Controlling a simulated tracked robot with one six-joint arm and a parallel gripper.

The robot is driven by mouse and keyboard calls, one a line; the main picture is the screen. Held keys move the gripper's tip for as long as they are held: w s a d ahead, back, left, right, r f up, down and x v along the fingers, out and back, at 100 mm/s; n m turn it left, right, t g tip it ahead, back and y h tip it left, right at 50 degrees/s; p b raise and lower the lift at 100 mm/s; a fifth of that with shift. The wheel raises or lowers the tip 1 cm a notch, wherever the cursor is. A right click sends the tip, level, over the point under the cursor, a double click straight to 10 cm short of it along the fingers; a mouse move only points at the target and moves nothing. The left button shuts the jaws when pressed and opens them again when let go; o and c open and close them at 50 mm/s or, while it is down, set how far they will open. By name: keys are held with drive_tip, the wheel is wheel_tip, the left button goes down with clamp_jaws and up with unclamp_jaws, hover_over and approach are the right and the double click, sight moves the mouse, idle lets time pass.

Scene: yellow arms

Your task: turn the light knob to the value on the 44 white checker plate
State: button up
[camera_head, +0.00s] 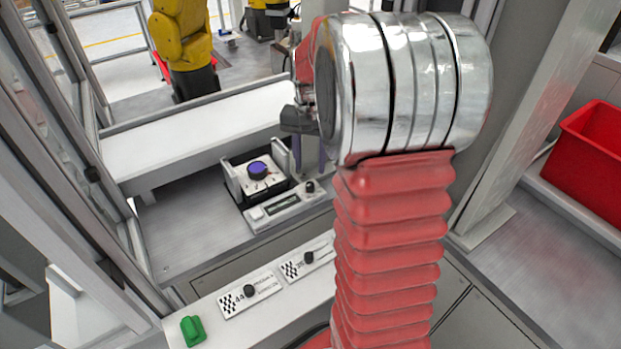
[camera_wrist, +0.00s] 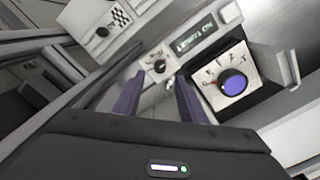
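A checkered plate (camera_head: 267,288) marked 44, with a small black knob (camera_head: 249,291) on it, lies on the near white ledge; its small print is too blurred to read. A round blue-purple knob (camera_head: 258,170) sits on a white dial plate; the wrist view shows this knob (camera_wrist: 232,82) at right with marks around it. A display panel (camera_wrist: 195,40) beside it has a small black knob (camera_wrist: 160,66). Which one is the light knob I cannot tell. My gripper (camera_wrist: 160,78) is open, its purple fingers apart and pointing toward the small black knob, with nothing between them.
A second checkered plate (camera_head: 312,259) with a black knob is right of the first. A green block (camera_head: 193,330) lies at the ledge's left end. Upright white guards (camera_head: 231,181) flank the dial. A red bin (camera_head: 590,150) stands far right. My arm hides the middle right.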

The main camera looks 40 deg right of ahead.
sight(310, 183)
drive_tip(key=shift+f, duration=3.15)
drive_tip(key=shift+c, duration=0.3)
clamp_jaws()
